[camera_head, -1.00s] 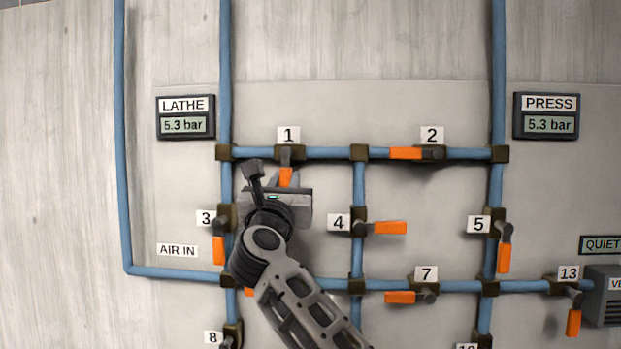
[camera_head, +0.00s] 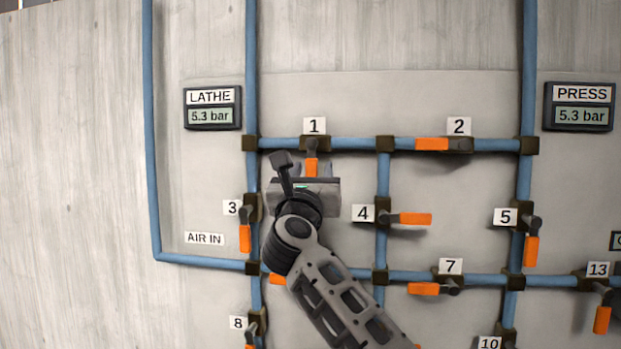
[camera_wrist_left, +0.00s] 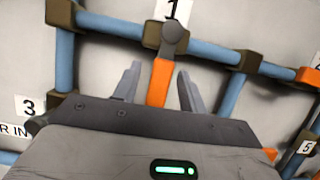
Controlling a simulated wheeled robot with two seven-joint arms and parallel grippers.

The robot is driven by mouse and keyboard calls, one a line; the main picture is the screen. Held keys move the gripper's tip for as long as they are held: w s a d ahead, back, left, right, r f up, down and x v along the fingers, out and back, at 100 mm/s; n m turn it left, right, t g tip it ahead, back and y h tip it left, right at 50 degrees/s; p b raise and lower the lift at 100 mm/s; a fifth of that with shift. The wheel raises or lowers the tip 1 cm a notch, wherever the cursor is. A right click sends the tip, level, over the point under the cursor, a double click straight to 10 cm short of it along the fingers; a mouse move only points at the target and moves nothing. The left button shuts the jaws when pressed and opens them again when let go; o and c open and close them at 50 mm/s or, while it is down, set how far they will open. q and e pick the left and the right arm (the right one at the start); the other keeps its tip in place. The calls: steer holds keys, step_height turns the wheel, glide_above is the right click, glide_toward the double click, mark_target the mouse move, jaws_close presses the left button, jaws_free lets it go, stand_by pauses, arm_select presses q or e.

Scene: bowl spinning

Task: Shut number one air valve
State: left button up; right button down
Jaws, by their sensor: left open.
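Valve 1 (camera_head: 313,145) sits on the upper horizontal blue pipe, under its "1" label. Its orange handle (camera_head: 311,167) points straight down, across the pipe. In the left wrist view the handle (camera_wrist_left: 160,82) hangs from a grey pivot. My left gripper (camera_head: 313,171) is just below valve 1, open, with one finger on each side of the handle. In the left wrist view there is a gap between the handle and each finger. Whether the fingers reach as deep as the handle is hard to tell. My right gripper is not in view.
Valve 3 (camera_head: 245,238) is at lower left and valve 4 (camera_head: 414,219) at right of my left gripper. Valve 2 (camera_head: 432,144) is on the same pipe as valve 1. The LATHE gauge (camera_head: 212,116) and PRESS gauge (camera_head: 581,116) both read 5.3 bar.

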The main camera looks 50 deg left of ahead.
arm_select(q)
steer(key=b+v, duration=1.6)
steer(key=b, duration=0.1)
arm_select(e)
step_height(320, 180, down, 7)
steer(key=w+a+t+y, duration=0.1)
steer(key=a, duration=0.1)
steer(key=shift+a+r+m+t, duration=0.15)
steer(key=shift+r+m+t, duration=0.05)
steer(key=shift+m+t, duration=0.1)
